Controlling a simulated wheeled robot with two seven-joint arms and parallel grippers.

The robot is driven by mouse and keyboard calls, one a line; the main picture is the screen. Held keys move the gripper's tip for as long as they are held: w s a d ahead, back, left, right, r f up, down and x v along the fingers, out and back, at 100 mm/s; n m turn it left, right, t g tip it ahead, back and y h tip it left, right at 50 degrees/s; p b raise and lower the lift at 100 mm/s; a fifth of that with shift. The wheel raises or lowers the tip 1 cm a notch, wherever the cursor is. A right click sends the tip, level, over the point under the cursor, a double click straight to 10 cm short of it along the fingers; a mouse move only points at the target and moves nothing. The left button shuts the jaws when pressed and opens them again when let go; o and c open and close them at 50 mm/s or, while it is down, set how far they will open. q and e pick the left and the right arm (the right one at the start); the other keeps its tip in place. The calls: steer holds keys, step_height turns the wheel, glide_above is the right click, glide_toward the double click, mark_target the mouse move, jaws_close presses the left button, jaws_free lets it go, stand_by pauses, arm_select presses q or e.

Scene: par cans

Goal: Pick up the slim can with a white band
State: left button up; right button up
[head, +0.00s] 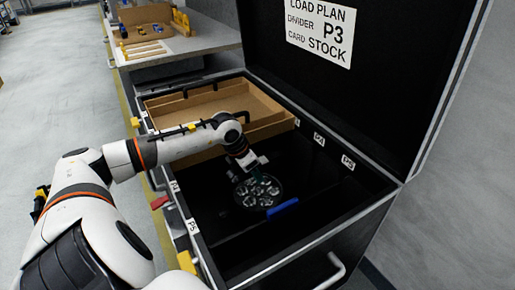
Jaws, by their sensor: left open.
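A round black par can (259,193) with several clear lenses facing up lies in the dark bay of the open case. I cannot make out a white band on it from here. My left gripper (250,171) reaches down into the case right at the can's far edge. Its jaws are open, and part of the can's rim is hidden by them. I cannot tell whether the fingers touch it. My right gripper is out of view.
The black case (337,194) has its lid up, with a load plan sheet (320,28) on it. A cardboard-coloured tray (213,104) fills its far part. A blue piece (283,208) lies beside the can. A bench (180,45) with small items stands behind.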

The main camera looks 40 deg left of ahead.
arm_select(q)
steer(key=shift+c, duration=0.2)
stand_by(0.4)
jaws_close()
stand_by(1.2)
steer(key=shift+w+r, duration=0.1)
steer(key=shift+w, duration=0.05)
